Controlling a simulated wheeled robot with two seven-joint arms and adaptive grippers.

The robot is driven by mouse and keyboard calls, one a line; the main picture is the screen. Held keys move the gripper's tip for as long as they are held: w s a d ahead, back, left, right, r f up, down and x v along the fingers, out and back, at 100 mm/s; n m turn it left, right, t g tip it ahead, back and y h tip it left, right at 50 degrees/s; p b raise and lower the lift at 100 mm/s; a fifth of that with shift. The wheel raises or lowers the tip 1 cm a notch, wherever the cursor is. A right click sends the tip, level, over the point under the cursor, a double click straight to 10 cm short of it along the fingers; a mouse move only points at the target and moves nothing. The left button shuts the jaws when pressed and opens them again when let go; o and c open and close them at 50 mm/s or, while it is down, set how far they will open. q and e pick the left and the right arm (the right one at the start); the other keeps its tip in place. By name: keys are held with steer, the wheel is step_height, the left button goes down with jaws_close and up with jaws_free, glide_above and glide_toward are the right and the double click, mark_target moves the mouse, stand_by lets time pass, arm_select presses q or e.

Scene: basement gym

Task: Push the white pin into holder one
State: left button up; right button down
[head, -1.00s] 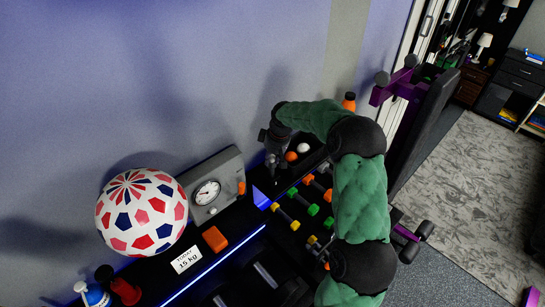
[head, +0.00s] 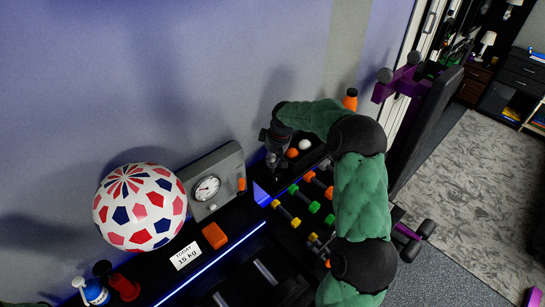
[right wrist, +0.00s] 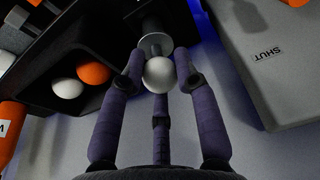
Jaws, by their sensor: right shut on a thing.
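My right gripper (head: 271,161) points down at the back of the black bench, between the grey dial box and a tray of balls. In the right wrist view its fingers (right wrist: 158,70) are shut around the round white head of the white pin (right wrist: 160,76). A grey cylinder with a wider disc (right wrist: 155,42) shows just beyond the head. I cannot tell whether it is part of the pin or a holder. No holder number is readable. In the head view the gripper mostly hides the pin. My left gripper is not in view.
The grey dial box (head: 226,168) stands left of the gripper, its side marked SHUT. An orange ball (head: 292,153) and a white ball (head: 305,145) lie close on the right. Coloured dumbbells (head: 309,176) sit in front. An orange bottle (head: 350,100) stands behind.

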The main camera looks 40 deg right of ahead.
steer(key=c, duration=0.8)
jaws_free()
steer(key=shift+c, duration=0.2)
steer(key=v, duration=1.2)
